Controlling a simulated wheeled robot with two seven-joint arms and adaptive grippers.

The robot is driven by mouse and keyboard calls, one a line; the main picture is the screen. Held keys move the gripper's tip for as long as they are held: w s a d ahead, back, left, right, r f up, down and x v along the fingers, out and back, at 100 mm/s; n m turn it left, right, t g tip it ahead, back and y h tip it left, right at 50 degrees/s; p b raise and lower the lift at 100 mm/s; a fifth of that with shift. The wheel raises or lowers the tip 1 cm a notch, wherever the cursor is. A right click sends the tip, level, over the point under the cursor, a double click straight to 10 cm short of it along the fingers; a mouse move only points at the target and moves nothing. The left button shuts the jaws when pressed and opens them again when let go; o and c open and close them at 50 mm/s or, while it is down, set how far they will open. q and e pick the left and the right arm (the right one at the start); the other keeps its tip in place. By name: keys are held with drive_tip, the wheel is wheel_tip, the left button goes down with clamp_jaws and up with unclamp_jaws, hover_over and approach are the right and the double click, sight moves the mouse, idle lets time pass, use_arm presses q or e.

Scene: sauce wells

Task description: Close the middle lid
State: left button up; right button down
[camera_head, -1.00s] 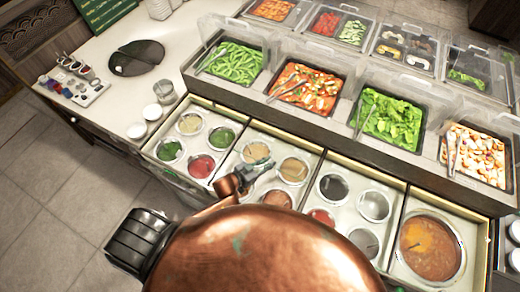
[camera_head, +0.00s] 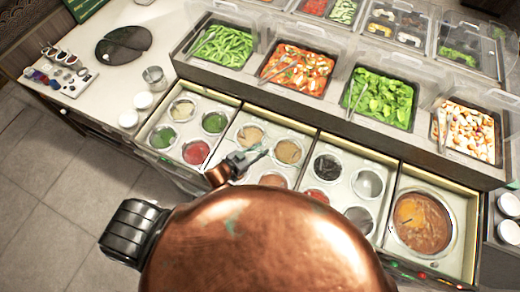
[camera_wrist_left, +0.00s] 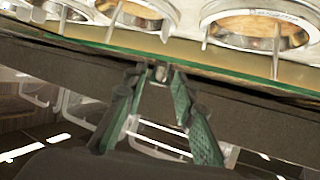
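The sauce wells sit in a row of framed sections. A middle section (camera_head: 243,117) has tan sauce bowls. A clear pane with a green edge (camera_wrist_left: 90,49) runs along the front of the bowls in the left wrist view. I cannot make out a separate middle lid, or whether it is open. My left gripper (camera_head: 257,153) is over the front of the middle sections. In the left wrist view its green-padded fingers (camera_wrist_left: 163,76) stand apart, with a small metal piece (camera_wrist_left: 160,71) between the tips at the pane's edge. I see no firm grip on it. My right gripper is not in view.
Food trays with salad (camera_head: 381,97) and sliced vegetables (camera_head: 297,72) stand behind the wells under clear guards. A soup pot (camera_head: 422,223) is at the right. My copper-coloured body part hides the front middle.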

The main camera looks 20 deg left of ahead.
use_arm(q)
drive_tip(key=v, duration=1.2)
drive_tip(key=shift+r, duration=0.1)
